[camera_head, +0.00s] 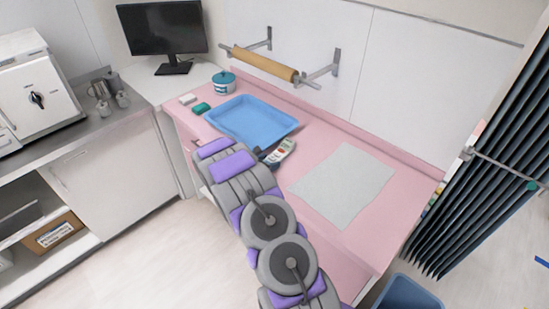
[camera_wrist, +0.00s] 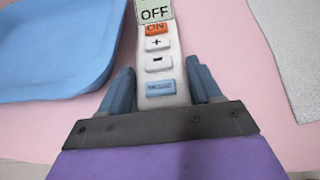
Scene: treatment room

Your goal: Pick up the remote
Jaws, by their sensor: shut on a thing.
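The remote (camera_wrist: 158,65) is white with a small screen reading "OFF", an orange ON button, plus and minus buttons and a blue button. It lies between the two fingers of my gripper (camera_wrist: 162,90) in the wrist view, and the gripper is shut on it. In the head view the remote (camera_head: 284,148) shows over the pink counter, just right of the blue tray. My gripper (camera_head: 268,156) reaches it there from the near side, partly hidden by my arm. I cannot tell whether the remote touches the counter.
The blue tray (camera_head: 262,131) is close on the left of the remote. A grey-white sheet (camera_head: 343,185) lies to the right on the pink counter (camera_head: 376,226). A teal-lidded jar (camera_head: 224,84) and a monitor (camera_head: 163,30) stand farther back. A roll holder (camera_head: 266,65) juts from the wall.

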